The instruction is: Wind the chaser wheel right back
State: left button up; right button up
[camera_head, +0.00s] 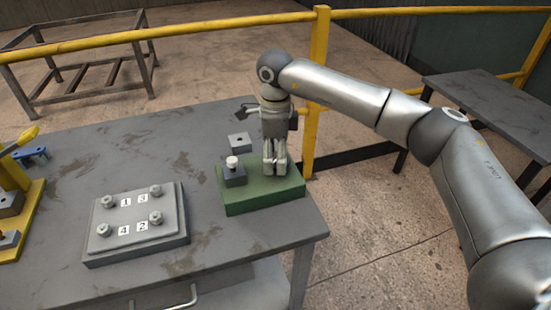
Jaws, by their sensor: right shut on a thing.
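A green base block (262,201) sits at the right end of the grey table. A small dark block with a white round knob (232,163) stands at its left end. My right gripper (275,170) comes down from above onto the right part of the green base, fingers pointing down. Its fingers are shut on a small part there, probably the chaser wheel; the fingers hide it, so its shape and turn cannot be told. My left gripper is not in view.
A grey plate with several bolts and numbered labels (138,222) lies left of the green base. A small grey block (240,141) is behind it. A yellow fixture (26,215) and blue clamp (32,154) are at the far left. A yellow rail (200,27) runs behind.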

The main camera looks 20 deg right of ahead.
aim_at(276, 160)
jog(key=n+b, duration=0.1)
jog(key=n, duration=0.2)
jog(key=shift+n, duration=0.4)
jog(key=shift+s+r+n+b, duration=0.15)
jog(key=shift+n+b, duration=0.2)
jog(key=shift+n, duration=1.55)
jog(key=o, duration=1)
notch_tip(276, 160, up, 12)
jog(key=shift+f, duration=0.1)
